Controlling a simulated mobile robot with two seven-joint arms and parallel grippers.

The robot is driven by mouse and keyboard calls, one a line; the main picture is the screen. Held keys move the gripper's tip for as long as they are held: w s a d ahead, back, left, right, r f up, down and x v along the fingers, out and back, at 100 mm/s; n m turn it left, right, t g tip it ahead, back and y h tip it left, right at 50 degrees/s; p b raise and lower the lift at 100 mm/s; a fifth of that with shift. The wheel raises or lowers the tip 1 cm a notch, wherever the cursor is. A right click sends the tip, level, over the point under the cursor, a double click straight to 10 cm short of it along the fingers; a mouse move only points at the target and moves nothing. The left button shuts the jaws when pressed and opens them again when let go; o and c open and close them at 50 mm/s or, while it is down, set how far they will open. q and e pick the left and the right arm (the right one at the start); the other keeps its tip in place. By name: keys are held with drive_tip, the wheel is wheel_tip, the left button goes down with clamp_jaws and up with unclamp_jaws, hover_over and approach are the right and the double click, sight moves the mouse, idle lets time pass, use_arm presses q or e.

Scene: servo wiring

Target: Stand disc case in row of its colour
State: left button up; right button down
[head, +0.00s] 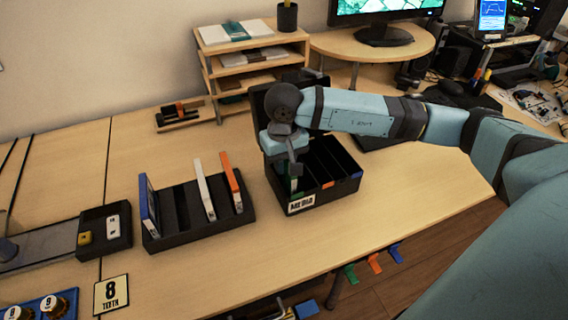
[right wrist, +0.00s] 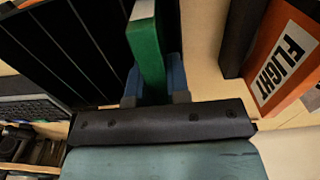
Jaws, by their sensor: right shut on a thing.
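My right gripper (head: 291,167) is shut on a green disc case (right wrist: 146,52), holding it between its two fingers. In the head view it is at the left side of the black MEDIA box (head: 325,196), where the case is largely hidden by the gripper. The box has narrow rows, with an orange tab (head: 328,185) and a blue tab (head: 357,175) on its front edge. In the right wrist view the green case is beside the box's black dividers (right wrist: 62,50); I cannot tell how deep it sits. My left gripper is not in view.
A black slotted rack (head: 205,228) left of the box holds a blue case (head: 149,209), a white-edged case (head: 204,190) and an orange case (head: 231,181). The orange FLIGHT case (right wrist: 288,55) is close to the gripper in the wrist view. A shelf unit (head: 250,62) stands behind.

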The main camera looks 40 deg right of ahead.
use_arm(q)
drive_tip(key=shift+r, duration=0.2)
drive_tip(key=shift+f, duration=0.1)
use_arm(e)
drive_tip(key=shift+f, duration=0.2)
drive_tip(key=c, duration=1.1)
unclamp_jaws()
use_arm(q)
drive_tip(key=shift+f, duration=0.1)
use_arm(e)
drive_tip(key=shift+r, duration=0.1)
use_arm(q)
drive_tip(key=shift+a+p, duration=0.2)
drive_tip(key=shift+p, duration=0.55)
use_arm(e)
wheel_tip(320, 180, up, 12)
drive_tip(key=shift+r, duration=0.15)
